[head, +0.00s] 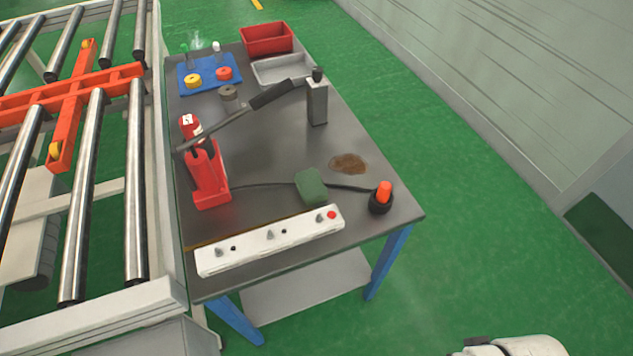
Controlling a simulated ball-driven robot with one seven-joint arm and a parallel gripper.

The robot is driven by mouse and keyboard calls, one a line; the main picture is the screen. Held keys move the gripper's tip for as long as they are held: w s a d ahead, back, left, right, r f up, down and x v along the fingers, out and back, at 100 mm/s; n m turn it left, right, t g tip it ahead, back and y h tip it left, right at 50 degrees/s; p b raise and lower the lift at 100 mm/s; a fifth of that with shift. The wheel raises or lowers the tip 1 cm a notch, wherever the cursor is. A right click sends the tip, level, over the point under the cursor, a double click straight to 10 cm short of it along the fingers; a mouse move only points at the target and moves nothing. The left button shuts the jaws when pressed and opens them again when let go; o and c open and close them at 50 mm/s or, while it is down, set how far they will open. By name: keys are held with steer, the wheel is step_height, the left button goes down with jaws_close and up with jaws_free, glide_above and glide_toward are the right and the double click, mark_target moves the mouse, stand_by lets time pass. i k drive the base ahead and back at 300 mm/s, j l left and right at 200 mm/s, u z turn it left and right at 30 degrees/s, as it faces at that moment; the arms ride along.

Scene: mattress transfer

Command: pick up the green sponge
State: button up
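The green sponge (311,186) lies on the dark grey table top (265,150), just behind the white control strip (270,241). A dark cable runs along the table and meets the sponge on both sides. A white rounded part (515,347) at the bottom right edge appears to be part of my arm. My gripper's fingers do not show.
A red jack-like tool (206,175) with a long lever stands left of the sponge. An orange button on a black base (381,197) is to its right, near a brown stain (348,163). A grey bottle (317,98) and red bin (267,38) stand farther back. Rollers flank the table's left.

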mark_target(311, 189)
steer(key=i+j+u, duration=0.25)
steer(key=i+j, duration=0.15)
steer(key=i+j+u, duration=0.3)
steer(key=i, duration=0.1)
